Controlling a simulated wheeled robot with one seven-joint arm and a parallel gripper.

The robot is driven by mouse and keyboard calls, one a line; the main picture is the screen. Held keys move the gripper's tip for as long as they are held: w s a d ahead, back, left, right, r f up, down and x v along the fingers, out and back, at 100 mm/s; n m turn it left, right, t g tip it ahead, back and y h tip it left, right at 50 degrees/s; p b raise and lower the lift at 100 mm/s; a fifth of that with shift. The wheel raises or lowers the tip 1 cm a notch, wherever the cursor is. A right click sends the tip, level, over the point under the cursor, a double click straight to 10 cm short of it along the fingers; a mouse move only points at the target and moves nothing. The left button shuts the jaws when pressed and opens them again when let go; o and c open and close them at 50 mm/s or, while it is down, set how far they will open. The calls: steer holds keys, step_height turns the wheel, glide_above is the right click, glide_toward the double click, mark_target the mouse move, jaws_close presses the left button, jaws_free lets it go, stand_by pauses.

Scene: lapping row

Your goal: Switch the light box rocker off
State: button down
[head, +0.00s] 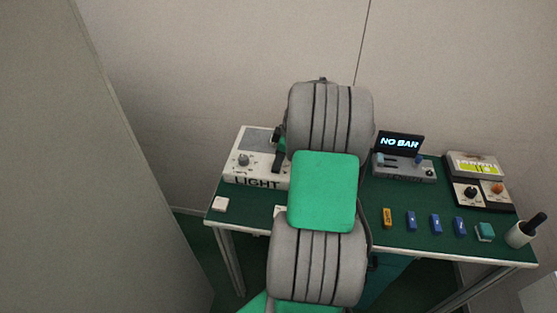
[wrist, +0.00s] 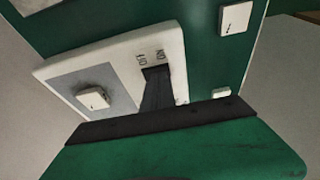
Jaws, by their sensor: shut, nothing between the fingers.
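The light box (head: 235,172) is a white case lettered LIGHT, at the left of the green table, its right part hidden behind my arm. In the wrist view a white panel (wrist: 55,68) with a grey area and ON and OFF marks fills the middle left. My gripper (wrist: 157,72) is shut and empty, its dark fingers reaching to the panel by those marks. The rocker is covered by the fingers or too dark to make out; I cannot tell its position or whether they touch it. In the head view my arm hides most of the gripper.
A small white block (head: 220,204) lies left on the table. Right of my arm are a grey unit (head: 404,172) with a NO BAR display, a meter box (head: 474,165), several small blocks, and a cup (head: 520,235) with a dark-handled tool. A wall stands behind.

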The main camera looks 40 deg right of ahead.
steer(key=r+p, duration=0.1)
steer(key=r, duration=0.1)
steer(key=r+p, duration=0.1)
steer(key=r, duration=0.1)
steer(key=shift+w+d+p, duration=0.15)
steer(key=shift+w+p, duration=0.05)
steer(key=shift+p, duration=0.2)
steer(key=w+d+v, duration=0.1)
steer(key=v, duration=0.9)
steer(key=shift+d, duration=0.25)
steer(key=shift+w+f, duration=0.1)
